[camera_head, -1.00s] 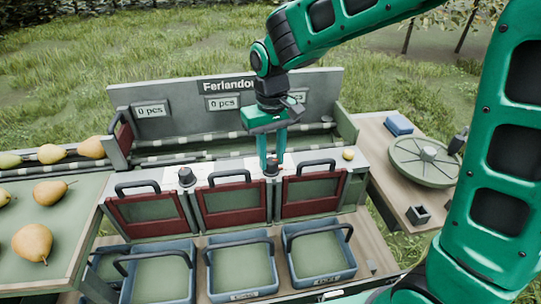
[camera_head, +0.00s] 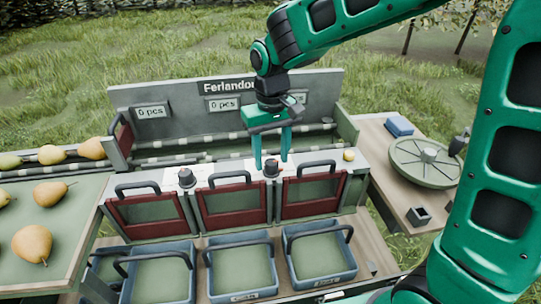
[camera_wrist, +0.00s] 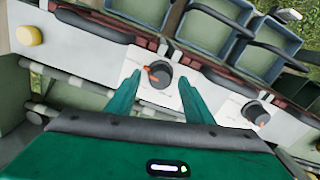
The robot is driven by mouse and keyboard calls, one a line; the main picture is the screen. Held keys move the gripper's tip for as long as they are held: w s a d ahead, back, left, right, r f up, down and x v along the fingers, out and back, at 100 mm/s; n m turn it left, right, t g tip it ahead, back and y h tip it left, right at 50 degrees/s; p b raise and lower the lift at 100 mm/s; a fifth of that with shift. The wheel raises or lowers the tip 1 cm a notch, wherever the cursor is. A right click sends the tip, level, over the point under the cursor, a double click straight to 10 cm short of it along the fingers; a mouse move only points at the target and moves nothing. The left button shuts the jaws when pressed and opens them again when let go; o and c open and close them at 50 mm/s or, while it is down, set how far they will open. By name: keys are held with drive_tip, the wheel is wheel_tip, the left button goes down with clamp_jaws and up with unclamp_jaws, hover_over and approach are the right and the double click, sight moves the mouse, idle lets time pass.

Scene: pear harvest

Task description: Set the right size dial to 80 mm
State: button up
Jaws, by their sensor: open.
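The right size dial (camera_head: 271,169) is a dark knob on a white plate on the sorter's top ledge. In the wrist view, the right dial (camera_wrist: 160,75) has an orange pointer aimed toward the picture's left; its scale marks are too small to read. My gripper (camera_head: 271,162) is open, its green fingers spread on either side of this dial. In the wrist view, my gripper's fingertips (camera_wrist: 158,74) flank the knob with visible gaps. The left dial (camera_head: 186,177) stands apart; it also shows in the wrist view (camera_wrist: 255,113) with an orange pointer.
A yellow button (camera_head: 349,155) sits right of the right dial. Red-framed flaps with black handles (camera_head: 232,203) line the front above blue crates (camera_head: 242,291). Pears (camera_head: 33,243) lie on the left table. A round green disc (camera_head: 425,162) stands on the right table.

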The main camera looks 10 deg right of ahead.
sight(272, 161)
wheel_tip(272, 161, up, 10)
drive_tip(key=shift+r, duration=0.25)
drive_tip(key=shift+w, duration=0.1)
